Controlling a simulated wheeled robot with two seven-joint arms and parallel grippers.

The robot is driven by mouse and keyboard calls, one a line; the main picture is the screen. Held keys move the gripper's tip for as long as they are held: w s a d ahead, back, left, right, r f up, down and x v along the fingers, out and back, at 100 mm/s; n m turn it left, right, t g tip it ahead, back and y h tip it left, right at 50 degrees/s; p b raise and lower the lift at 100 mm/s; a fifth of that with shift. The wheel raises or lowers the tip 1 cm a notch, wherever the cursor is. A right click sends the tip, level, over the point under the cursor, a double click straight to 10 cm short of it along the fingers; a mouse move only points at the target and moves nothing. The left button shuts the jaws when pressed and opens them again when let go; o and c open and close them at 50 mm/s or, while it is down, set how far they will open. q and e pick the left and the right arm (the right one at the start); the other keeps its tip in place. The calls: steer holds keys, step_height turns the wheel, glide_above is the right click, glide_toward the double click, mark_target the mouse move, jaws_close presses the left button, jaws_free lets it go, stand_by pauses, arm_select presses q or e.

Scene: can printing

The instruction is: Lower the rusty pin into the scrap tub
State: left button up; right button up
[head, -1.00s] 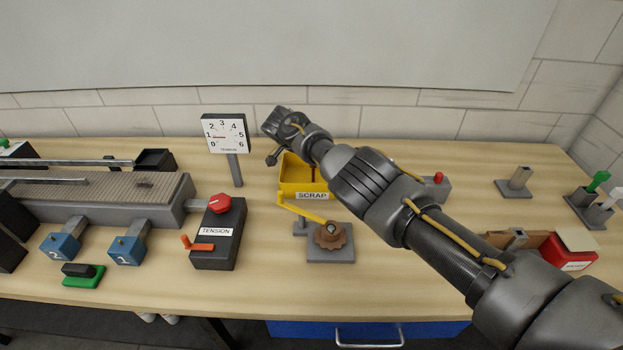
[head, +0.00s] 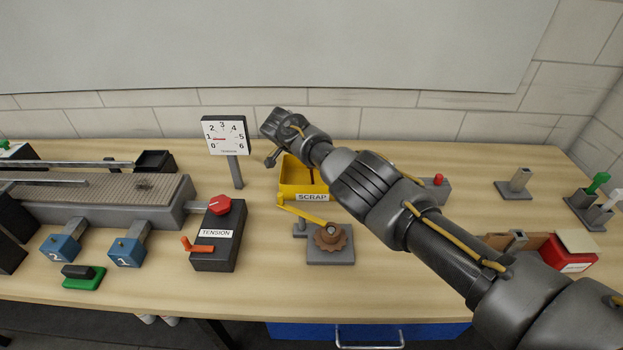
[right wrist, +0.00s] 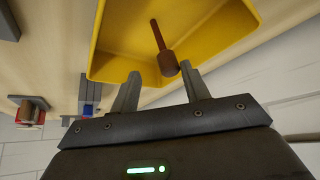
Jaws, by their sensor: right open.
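The rusty pin (right wrist: 160,38) is a brown rod with a thicker end. In the right wrist view it lies against the yellow interior of the scrap tub (right wrist: 105,55), with its thick end close to the gap between my fingertips. I cannot tell whether it rests on the tub floor. My right gripper (right wrist: 160,72) is open, its two fingers apart at the tub's near edge. In the head view the yellow scrap tub (head: 290,178) stands at the back of the bench, partly hidden by my right arm. My left gripper is not in view.
A gauge (head: 225,137) on a post stands left of the tub. In front of the tub is a gear crank with a yellow handle (head: 305,213). The tension box (head: 215,240) is at front left. A red-button box (head: 437,188) sits behind my arm.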

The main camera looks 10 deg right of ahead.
steer(key=v, duration=1)
steer(key=shift+r, duration=0.15)
